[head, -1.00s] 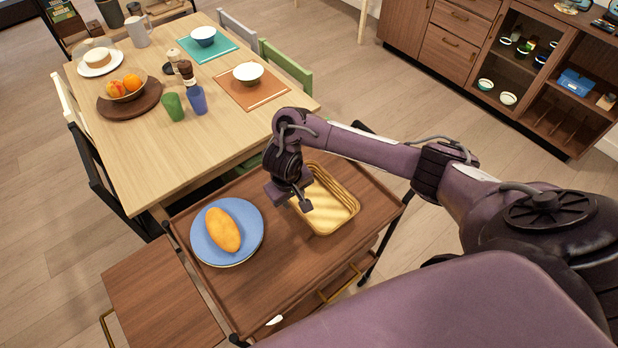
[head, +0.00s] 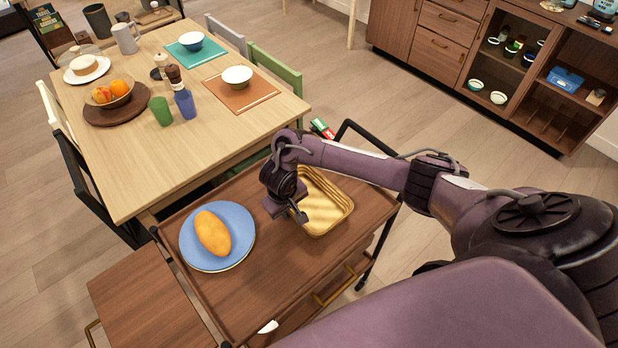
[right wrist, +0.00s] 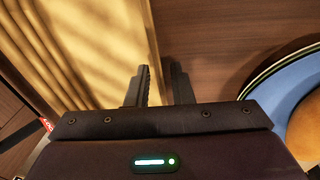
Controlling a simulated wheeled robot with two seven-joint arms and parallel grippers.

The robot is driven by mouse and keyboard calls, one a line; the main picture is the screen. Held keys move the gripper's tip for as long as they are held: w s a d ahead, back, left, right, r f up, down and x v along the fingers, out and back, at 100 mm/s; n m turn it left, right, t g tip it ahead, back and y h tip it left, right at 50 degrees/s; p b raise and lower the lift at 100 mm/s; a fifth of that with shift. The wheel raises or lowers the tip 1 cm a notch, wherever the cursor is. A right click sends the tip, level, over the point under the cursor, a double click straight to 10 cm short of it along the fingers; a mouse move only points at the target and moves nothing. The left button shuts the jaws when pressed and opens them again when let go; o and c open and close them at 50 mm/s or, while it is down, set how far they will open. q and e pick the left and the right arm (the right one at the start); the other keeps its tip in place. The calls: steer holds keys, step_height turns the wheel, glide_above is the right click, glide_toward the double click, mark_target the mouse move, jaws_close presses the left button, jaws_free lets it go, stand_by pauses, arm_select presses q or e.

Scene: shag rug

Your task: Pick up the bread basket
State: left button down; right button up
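In the right wrist view the basket (right wrist: 85,45) fills the upper left. The right gripper's two fingers (right wrist: 160,72) stand apart there, one on each side of the basket's rim line, with a gap between them. Contact with the rim cannot be told. My left gripper is not in view.
A blue plate (head: 243,250) with an orange-yellow loaf (head: 212,234) sits just left of the basket on the cart. The dining table (head: 150,170) with bowls, cups and fruit stands behind. The cart's black handle (head: 372,128) rises behind the basket.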

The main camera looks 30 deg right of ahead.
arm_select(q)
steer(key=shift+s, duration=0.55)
arm_select(e)
jaws_close()
steer(key=shift+s+a, duration=0.1)
